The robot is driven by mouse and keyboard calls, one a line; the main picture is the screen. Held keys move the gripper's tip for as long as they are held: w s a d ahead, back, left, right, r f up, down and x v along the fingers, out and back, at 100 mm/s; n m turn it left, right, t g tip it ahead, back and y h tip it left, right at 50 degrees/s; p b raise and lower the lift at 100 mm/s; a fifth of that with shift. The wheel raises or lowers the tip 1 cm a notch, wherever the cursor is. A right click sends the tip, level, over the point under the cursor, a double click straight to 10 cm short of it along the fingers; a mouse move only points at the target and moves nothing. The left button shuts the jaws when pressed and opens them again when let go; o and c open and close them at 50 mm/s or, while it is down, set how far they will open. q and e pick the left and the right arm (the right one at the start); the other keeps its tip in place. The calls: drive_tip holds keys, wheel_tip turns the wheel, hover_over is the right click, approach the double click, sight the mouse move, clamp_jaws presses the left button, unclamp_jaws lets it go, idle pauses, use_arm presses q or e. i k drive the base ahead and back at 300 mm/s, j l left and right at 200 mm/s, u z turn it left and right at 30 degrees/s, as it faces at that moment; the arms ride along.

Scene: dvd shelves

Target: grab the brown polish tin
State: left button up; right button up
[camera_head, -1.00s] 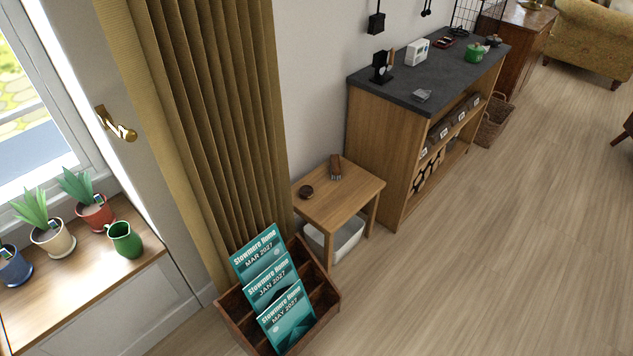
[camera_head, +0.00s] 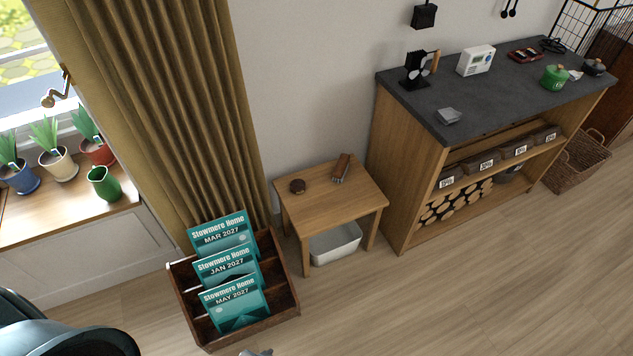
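A dark rounded part of my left arm shows at the lower left corner. A small grey tip, probably of my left gripper (camera_head: 257,352), just shows at the bottom edge, well below and apart from the tin. Most of it is cut off, so I cannot tell if it is open or shut. My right gripper is out of view.
A brush (camera_head: 341,168) lies right of the tin. A white bin (camera_head: 335,244) is under the table. A magazine rack (camera_head: 287,298) stands in front to the left, a dark-topped shelf unit (camera_head: 415,180) to the right. Floor in front of the table is clear.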

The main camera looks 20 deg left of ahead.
sight(298, 186)
drive_tip(key=i+l, duration=0.1)
drive_tip(key=l, duration=0.25)
drive_tip(key=i+l+u, duration=0.15)
drive_tip(key=l, duration=0.6)
drive_tip(key=i+l+u, duration=0.1)
drive_tip(key=l, duration=0.3)
drive_tip(key=i, duration=0.05)
